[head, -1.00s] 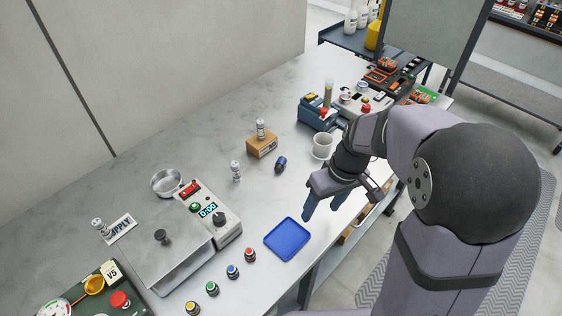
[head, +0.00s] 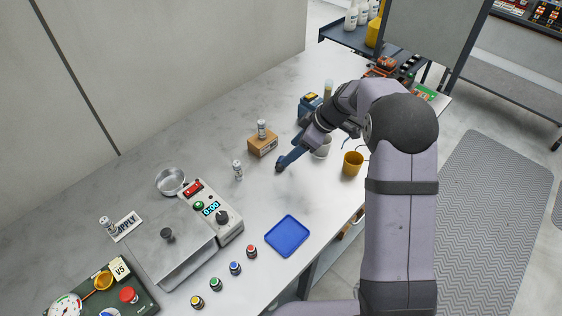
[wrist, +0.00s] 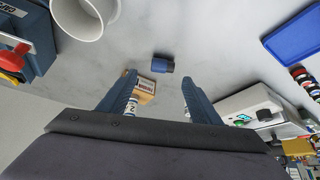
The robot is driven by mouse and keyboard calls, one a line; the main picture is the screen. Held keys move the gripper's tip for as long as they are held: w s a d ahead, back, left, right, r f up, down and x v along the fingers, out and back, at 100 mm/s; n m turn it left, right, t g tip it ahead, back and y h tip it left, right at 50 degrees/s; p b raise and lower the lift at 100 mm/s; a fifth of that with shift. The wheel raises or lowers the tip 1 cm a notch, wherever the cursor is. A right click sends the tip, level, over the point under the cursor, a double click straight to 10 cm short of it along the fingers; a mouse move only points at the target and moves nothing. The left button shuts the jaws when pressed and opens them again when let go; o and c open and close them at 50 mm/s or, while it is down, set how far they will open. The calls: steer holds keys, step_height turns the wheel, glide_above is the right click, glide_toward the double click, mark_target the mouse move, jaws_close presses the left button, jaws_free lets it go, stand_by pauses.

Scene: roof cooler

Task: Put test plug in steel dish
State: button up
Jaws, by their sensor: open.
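The test plug, a small dark-blue cylinder, lies on its side on the bench, and shows in the wrist view (wrist: 162,65) just beyond the fingertips, between their lines. My gripper (wrist: 158,80) is open and empty. In the head view my gripper (head: 287,162) reaches down to the plug from the right, and its fingers largely hide the plug. The steel dish (head: 171,182) is a round, shallow metal bowl on the bench at the left, behind the timer box, and looks empty.
A cardboard box (head: 262,145) with a small vial on top stands just left of my gripper. A white cup (head: 322,149) and a yellow cup (head: 353,163) stand to the right. Another vial (head: 238,170), the timer box (head: 212,212) and a blue tray (head: 287,236) are nearer.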

steer(key=shift+s+p+x, duration=0.15)
steer(key=shift+p+x, duration=0.55)
steer(key=shift+x, duration=0.4)
steer(key=shift+s+p+x, duration=0.15)
steer(key=shift+p+x, duration=0.5)
steer(key=shift+x, duration=1.25)
steer(key=c, duration=1.2)
steer(key=shift+w+r, duration=0.1)
steer(key=shift+r, duration=0.1)
step_height(320, 180, up, 10)
steer(key=b, duration=0.3)
steer(key=shift+f, duration=0.1)
